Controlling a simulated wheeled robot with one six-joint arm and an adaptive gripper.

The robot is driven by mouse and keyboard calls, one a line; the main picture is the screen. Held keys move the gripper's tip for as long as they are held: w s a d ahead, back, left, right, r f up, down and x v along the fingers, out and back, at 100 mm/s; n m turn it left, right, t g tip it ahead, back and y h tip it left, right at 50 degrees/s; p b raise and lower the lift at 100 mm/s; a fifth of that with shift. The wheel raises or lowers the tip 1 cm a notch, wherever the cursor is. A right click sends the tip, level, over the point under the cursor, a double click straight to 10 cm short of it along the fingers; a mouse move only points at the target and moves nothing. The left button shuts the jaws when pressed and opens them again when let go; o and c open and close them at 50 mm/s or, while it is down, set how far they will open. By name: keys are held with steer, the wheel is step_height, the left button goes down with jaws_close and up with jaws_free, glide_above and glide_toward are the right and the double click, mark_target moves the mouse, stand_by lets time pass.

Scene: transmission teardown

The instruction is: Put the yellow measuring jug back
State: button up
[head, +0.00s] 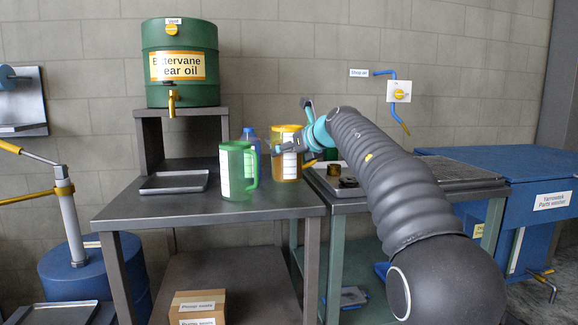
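The yellow measuring jug (284,166) has a white scale strip and appears to stand upright near the right end of the grey bench, behind and right of a green measuring jug (237,172). My gripper (293,126) is at the yellow jug's upper right side. Its two fingers are spread apart, one raised above the rim level and one low across the jug's upper front. Whether a finger touches the jug cannot be told. Part of the jug's right side and handle is hidden by my gripper.
A blue bottle (249,141) stands close behind the green jug. A flat tray (174,182) lies on the bench (150,212) at left. A green oil drum (180,65) with a tap sits on a raised stand. The blue parts washer (520,178) is at right. The bench's front middle is clear.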

mark_target(289, 164)
steer(key=shift+f+b, duration=0.7)
steer(key=shift+f, duration=1.2)
steer(key=shift+f, duration=0.1)
steer(key=o, duration=1.7)
steer(key=shift+f, duration=0.1)
steer(key=v, duration=1.2)
steer(key=shift+b, duration=0.35)
